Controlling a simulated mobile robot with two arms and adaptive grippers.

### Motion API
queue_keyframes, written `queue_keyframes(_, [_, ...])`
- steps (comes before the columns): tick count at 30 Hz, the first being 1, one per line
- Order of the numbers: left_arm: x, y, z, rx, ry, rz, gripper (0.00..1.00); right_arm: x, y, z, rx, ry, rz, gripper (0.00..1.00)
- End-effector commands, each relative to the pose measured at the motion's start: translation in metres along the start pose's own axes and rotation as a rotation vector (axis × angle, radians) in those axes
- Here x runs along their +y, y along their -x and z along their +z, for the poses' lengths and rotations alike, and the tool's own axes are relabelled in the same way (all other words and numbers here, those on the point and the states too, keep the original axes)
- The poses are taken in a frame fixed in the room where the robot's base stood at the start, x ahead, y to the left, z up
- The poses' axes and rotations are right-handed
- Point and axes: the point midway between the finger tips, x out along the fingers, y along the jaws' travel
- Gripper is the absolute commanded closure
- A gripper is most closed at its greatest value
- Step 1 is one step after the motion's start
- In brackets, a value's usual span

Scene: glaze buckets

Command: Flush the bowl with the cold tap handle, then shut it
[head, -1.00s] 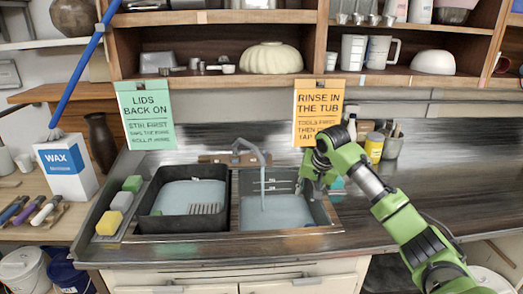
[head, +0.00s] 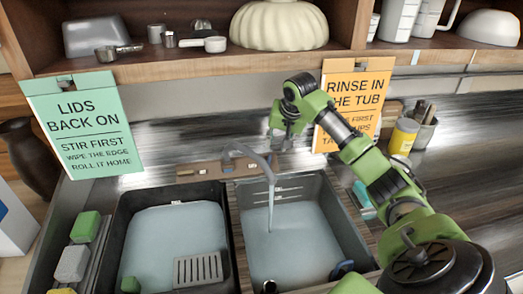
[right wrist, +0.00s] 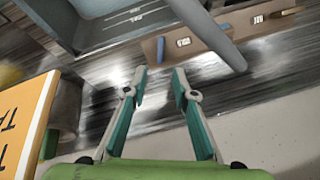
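The grey tap spout (head: 262,166) arches over the right sink bowl (head: 352,240), and a thin stream falls into pale bluish water there. The tap's brown base plate (head: 203,169) is behind the sink. In the right wrist view the base plate (right wrist: 205,37) carries two small white labels, a blue handle (right wrist: 286,13) at one end and an orange-brown handle (right wrist: 160,49) at the other. My right gripper (head: 279,142) is behind the sink, near the spout. In the right wrist view the gripper (right wrist: 160,72) is open and empty, apart from both handles. My left gripper is out of view.
A dark tub (head: 117,240) with water and a grey grate (head: 198,269) is left of the right bowl. Green (head: 84,108) and orange (head: 352,88) signs hang from the shelf. A yellow jar (head: 403,136) stands at right. The right counter is mostly clear.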

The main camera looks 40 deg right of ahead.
Motion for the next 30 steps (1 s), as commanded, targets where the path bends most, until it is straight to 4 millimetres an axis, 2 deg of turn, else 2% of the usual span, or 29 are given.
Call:
queue_keyframes(2, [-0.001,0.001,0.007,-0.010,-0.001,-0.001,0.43,0.000,-0.001,0.000,0.000,0.000,0.001,0.74])
queue_keyframes(7, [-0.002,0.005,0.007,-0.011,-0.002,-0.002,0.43,0.000,-0.014,0.000,-0.003,0.000,0.001,0.74])
queue_keyframes(21, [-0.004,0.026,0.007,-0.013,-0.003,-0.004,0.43,0.000,-0.105,0.001,-0.003,-0.002,0.001,0.74])
queue_keyframes(27, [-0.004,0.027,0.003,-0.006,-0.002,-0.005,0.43,0.000,-0.129,0.000,-0.001,-0.001,0.001,0.74])
queue_keyframes(30, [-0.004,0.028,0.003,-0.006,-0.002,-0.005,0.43,0.000,-0.134,0.000,0.000,-0.001,0.001,0.74])
